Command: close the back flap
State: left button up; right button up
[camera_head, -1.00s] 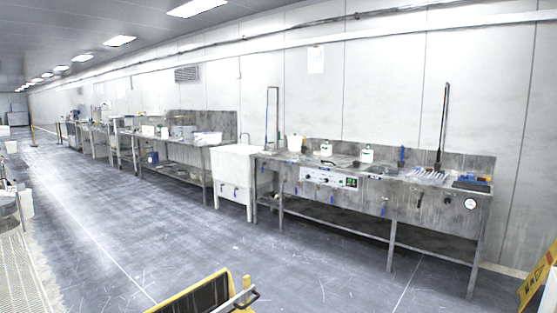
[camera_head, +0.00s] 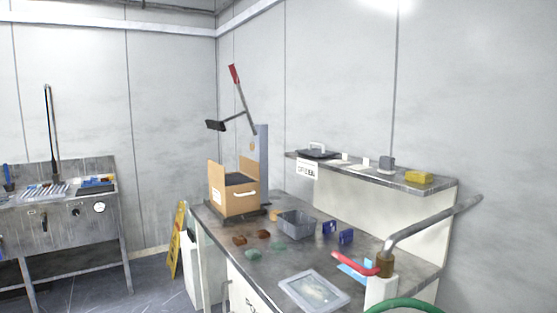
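A brown cardboard box (camera_head: 238,203) stands on the left end of the steel bench top, close to its far edge. One flap (camera_head: 216,178) stands upright at its left side. Another flap (camera_head: 249,167) stands up at its far right side. Something dark shows in the open top, between the flaps. I cannot tell for certain which flap is the back one. A white curved mark or handle shows on the box's front face. Neither of my grippers shows in this view.
A lever device with a red handle (camera_head: 234,74) rises behind the box. A grey bin (camera_head: 296,225), blue blocks (camera_head: 346,237) and a clear-lidded tray (camera_head: 314,292) lie on the bench (camera_head: 215,225). A metal pipe (camera_head: 430,224) juts at right. A yellow sign (camera_head: 177,240) stands left.

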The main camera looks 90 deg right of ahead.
aim_at(252, 168)
jog(key=i+z, duration=0.1)
jog(key=z, duration=0.35)
jog(key=i+l+z, duration=0.1)
jog(key=z, duration=0.35)
jog(key=i+z, duration=0.1)
jog(key=z, duration=0.35)
jog(key=i+z, duration=0.1)
jog(key=z, duration=0.35)
jog(key=i+j+z, duration=0.1)
jog(key=z, duration=0.35)
